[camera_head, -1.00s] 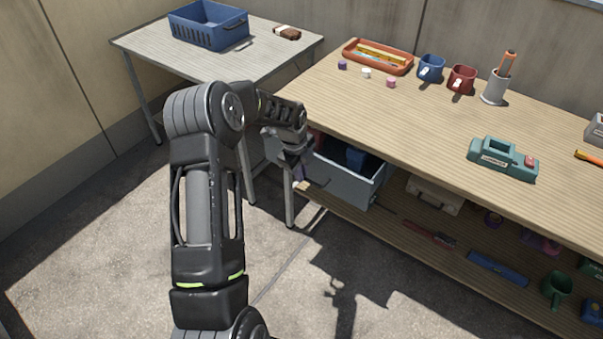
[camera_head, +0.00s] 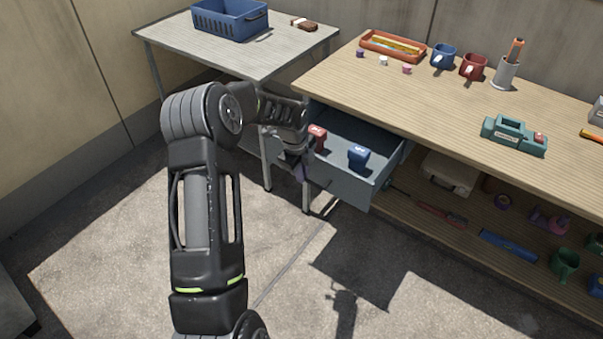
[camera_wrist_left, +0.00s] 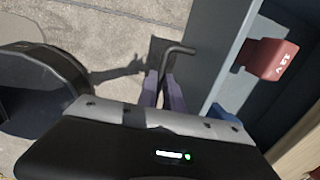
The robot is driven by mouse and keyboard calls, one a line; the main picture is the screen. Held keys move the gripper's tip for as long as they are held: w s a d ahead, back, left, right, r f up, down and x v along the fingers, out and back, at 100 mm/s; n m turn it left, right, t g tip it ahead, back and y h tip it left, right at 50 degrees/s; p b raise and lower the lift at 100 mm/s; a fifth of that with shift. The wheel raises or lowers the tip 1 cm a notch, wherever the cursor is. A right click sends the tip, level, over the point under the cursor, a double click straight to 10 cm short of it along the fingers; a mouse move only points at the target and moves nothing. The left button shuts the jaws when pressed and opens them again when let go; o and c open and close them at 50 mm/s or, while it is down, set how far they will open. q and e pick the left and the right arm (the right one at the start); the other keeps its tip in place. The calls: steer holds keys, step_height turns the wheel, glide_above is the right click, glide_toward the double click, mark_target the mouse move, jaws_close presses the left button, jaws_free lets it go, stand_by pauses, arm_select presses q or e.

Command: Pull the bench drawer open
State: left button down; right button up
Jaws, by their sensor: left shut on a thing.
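The grey bench drawer (camera_head: 345,184) stands well out from under the wooden workbench (camera_head: 430,110). A red block-like item (camera_head: 317,135) and a blue one (camera_head: 358,155) stand inside it. My left gripper (camera_head: 302,172) is at the drawer's front, partly hidden by its own wrist. In the left wrist view its two fingers (camera_wrist_left: 163,92) are shut on the dark bar handle (camera_wrist_left: 180,49) beside the drawer front (camera_wrist_left: 212,65). The red item (camera_wrist_left: 272,59) and part of the blue one (camera_wrist_left: 222,113) show there too. My right gripper is not in view.
A grey side table (camera_head: 240,55) with a blue basket (camera_head: 229,20) stands left of the bench. Mugs, an orange tray (camera_head: 392,46) and a teal device (camera_head: 514,135) lie on the bench top. The lower shelf holds a case (camera_head: 450,172) and tools. The floor ahead is clear.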

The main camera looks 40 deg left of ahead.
arm_select(q)
steer(key=c, duration=1.5)
jaws_free()
step_height(320, 180, up, 8)
steer(key=s, duration=0.1)
steer(key=shift+s+f, duration=0.2)
steer(key=shift+d, duration=0.1)
